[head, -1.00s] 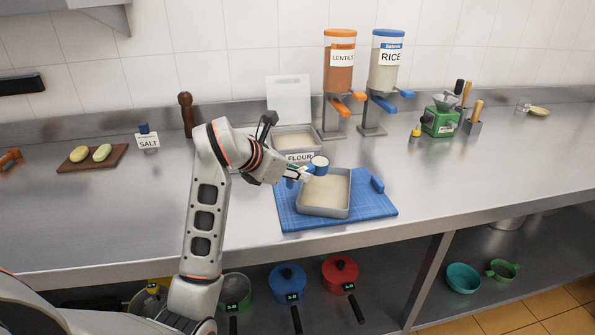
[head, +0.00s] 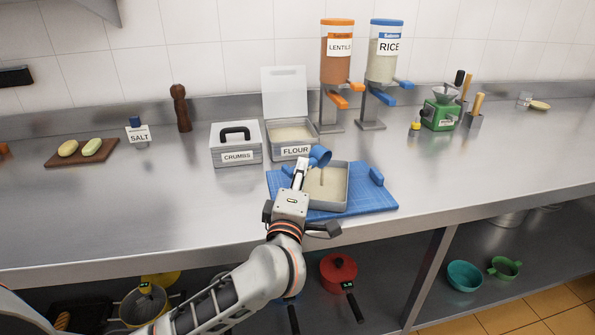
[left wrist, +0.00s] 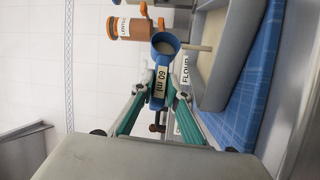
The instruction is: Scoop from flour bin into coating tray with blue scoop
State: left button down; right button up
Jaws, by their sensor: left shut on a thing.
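My left gripper (head: 300,172) is shut on the handle of the blue scoop (head: 321,155), above the coating tray (head: 347,188). In the left wrist view, the scoop (left wrist: 164,42) has a "60 ml" label on its handle, between my fingers (left wrist: 160,90). The scoop is tipped, and a thin pale stream runs from its cup toward the tray, which holds pale flour. The grey flour bin (head: 280,155) stands behind the tray with its lid raised and pale flour inside. My right gripper is not in view.
The closed crumbs box (head: 222,157) stands left of the flour bin. Lentil (head: 338,68) and rice (head: 384,68) dispensers stand behind.

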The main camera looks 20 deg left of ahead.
pick_arm(q)
jog(key=shift+d+f+m+t, duration=0.1)
jog(key=shift+d+m+t, duration=0.1)
jog(key=shift+m+t, duration=0.8)
jog(key=shift+s+d+m+t+h, duration=0.1)
jog(key=shift+m+t+h, duration=0.3)
jog(key=shift+m, duration=0.6)
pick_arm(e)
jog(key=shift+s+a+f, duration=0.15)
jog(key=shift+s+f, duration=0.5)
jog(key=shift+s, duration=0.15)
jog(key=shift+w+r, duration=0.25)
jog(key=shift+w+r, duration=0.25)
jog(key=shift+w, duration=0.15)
